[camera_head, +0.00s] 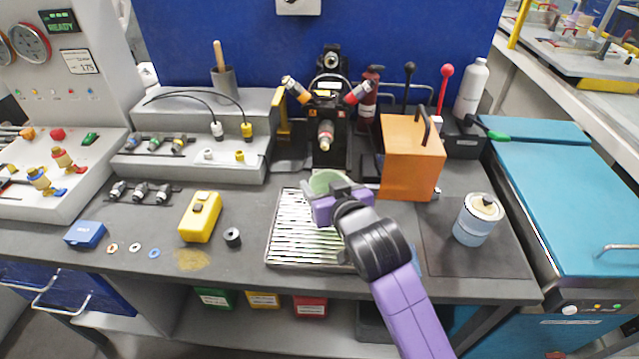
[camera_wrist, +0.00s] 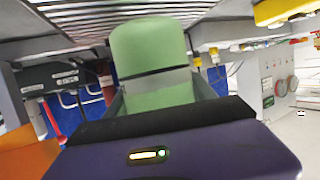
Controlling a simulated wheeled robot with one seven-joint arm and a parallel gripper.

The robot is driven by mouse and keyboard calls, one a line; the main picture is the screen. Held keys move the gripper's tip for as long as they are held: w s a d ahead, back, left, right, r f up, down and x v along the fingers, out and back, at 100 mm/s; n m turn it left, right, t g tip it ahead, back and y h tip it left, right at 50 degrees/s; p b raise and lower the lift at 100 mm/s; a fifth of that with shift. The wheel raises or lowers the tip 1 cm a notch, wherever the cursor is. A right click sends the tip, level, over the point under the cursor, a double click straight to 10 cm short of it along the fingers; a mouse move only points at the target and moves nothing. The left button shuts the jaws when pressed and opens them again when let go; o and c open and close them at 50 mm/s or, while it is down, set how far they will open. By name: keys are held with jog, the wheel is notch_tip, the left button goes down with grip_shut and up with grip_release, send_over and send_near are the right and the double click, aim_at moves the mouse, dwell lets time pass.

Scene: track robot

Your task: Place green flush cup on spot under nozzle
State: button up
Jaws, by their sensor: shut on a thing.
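The green flush cup (camera_head: 326,181) is in my gripper (camera_head: 338,194), at the back part of the slatted metal tray. In the wrist view the cup (camera_wrist: 155,75) fills the middle, and my gripper (camera_wrist: 160,100) is shut on its sides. The wrist picture is turned over, with the slats along its top edge. The nozzle (camera_head: 325,140) hangs from a black stand behind the cup, with a red and a yellow fitting above it. My gripper hides part of the cup, and I cannot tell whether the cup touches the tray. The spot under the nozzle is not clearly visible.
The slatted tray (camera_head: 290,232) lies under my arm. An orange box (camera_head: 410,160) with a black handle stands close on the right. A blue-grey can (camera_head: 476,222) stands farther right. A yellow box (camera_head: 200,217) and a grey raised unit (camera_head: 205,160) are on the left.

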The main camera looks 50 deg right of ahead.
aim_at(323, 191)
jog(key=w+d, duration=0.1)
jog(key=w, duration=0.2)
jog(key=shift+d, duration=0.4)
jog(key=shift+f, duration=1.75)
jog(key=shift+f, duration=0.1)
jog(key=o, duration=1.4)
jog(key=v, duration=1.2)
